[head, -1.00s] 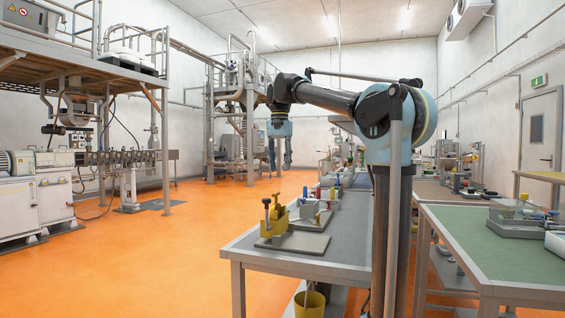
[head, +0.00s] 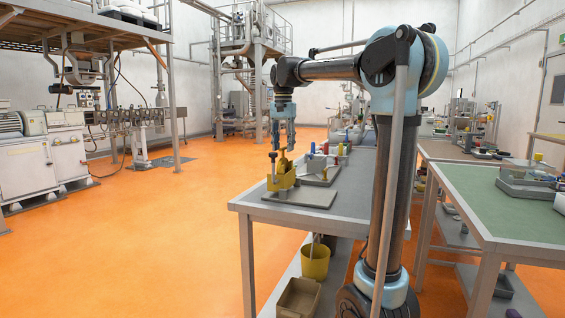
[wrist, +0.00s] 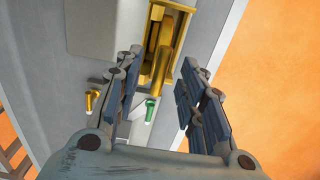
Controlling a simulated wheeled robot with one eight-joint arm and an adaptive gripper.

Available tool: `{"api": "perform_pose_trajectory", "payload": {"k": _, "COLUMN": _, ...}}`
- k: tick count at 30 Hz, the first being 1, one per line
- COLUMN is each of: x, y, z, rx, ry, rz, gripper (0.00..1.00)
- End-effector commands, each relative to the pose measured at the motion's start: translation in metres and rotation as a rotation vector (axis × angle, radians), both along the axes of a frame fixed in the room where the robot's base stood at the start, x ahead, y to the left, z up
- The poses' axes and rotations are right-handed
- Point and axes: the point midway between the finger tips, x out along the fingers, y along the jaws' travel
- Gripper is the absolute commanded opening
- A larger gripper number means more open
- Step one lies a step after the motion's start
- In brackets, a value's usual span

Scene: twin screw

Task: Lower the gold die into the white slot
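My gripper (head: 281,153) hangs just above a yellow fixture (head: 283,178) on the near workbench. In the wrist view my gripper (wrist: 161,57) is open, its fingers wide apart. The yellow fixture (wrist: 182,20) shows beyond the fingertips, with a gold upright bar (wrist: 161,72) in the gap between the fingers. I cannot tell whether the fingers touch the bar. No part is clearly recognisable as the gold die, and no white slot can be made out.
A gold-headed screw (wrist: 92,97) and a green screw (wrist: 151,106) stand near the fixture. A flat grey plate (head: 304,198) lies in front. Another grey fixture (head: 314,166) is behind. A yellow bucket (head: 315,262) is below the bench. A green-topped table (head: 500,210) stands right.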

Motion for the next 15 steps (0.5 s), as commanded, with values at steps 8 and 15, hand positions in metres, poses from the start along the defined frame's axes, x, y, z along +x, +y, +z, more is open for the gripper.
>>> {"api": "perform_pose_trajectory", "payload": {"k": 8, "x": 0.0, "y": 0.0, "z": -0.041, "rx": 0.0, "ry": 0.0, "rz": 0.0, "gripper": 0.37}}
{"api": "perform_pose_trajectory", "payload": {"k": 15, "x": 0.0, "y": 0.0, "z": -0.059, "rx": 0.0, "ry": 0.0, "rz": 0.001, "gripper": 0.37}}
